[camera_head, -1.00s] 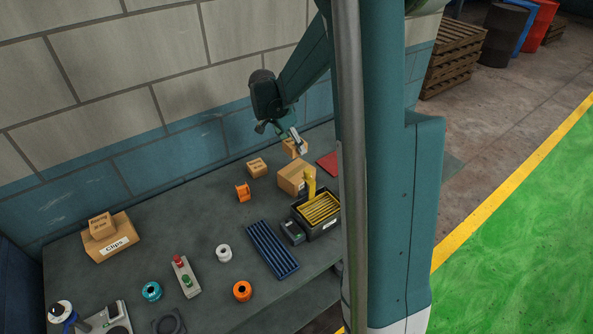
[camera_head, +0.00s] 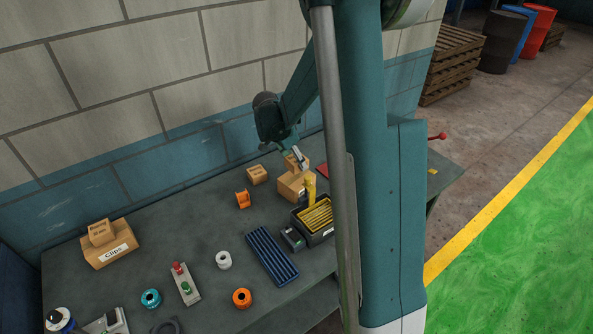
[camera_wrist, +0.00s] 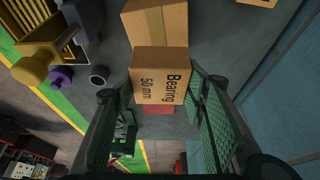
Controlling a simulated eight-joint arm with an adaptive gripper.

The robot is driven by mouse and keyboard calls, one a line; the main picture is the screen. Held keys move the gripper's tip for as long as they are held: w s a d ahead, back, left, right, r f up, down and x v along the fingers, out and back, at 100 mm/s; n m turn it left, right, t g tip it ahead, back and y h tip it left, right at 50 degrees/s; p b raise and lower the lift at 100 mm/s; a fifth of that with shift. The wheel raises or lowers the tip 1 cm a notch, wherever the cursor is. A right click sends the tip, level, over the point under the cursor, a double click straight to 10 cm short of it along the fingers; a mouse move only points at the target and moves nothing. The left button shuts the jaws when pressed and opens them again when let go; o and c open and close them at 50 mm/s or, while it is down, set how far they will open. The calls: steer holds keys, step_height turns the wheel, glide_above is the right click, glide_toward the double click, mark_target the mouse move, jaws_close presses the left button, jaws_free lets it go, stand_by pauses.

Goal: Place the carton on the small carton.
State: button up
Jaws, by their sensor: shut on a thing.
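My gripper (camera_head: 300,158) is shut on a brown carton (camera_wrist: 160,76) labelled "Bearing 50 mm", with one green-padded finger on each side in the wrist view. In the head view the held carton (camera_head: 291,164) shows just above a larger brown carton (camera_head: 291,187) on the bench. That larger carton also shows beyond the held one in the wrist view (camera_wrist: 155,24). I cannot tell whether the two touch. A small brown carton (camera_head: 257,175) stands apart on the bench, to the left of them, near the wall.
A black bin (camera_head: 318,217) with yellow contents stands close in front of the larger carton. An orange part (camera_head: 243,199), a blue slotted tray (camera_head: 271,255) and a white ring (camera_head: 224,260) lie nearby. A "Clips" carton (camera_head: 110,250) at left bears another carton (camera_head: 101,232).

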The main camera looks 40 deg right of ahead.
steer(key=shift+f, duration=0.4)
steer(key=shift+f, duration=2.1)
steer(key=shift+f, duration=0.1)
steer(key=o, duration=1)
steer(key=shift+o, duration=0.2)
steer(key=v, duration=1.2)
steer(key=shift+a, duration=0.1)
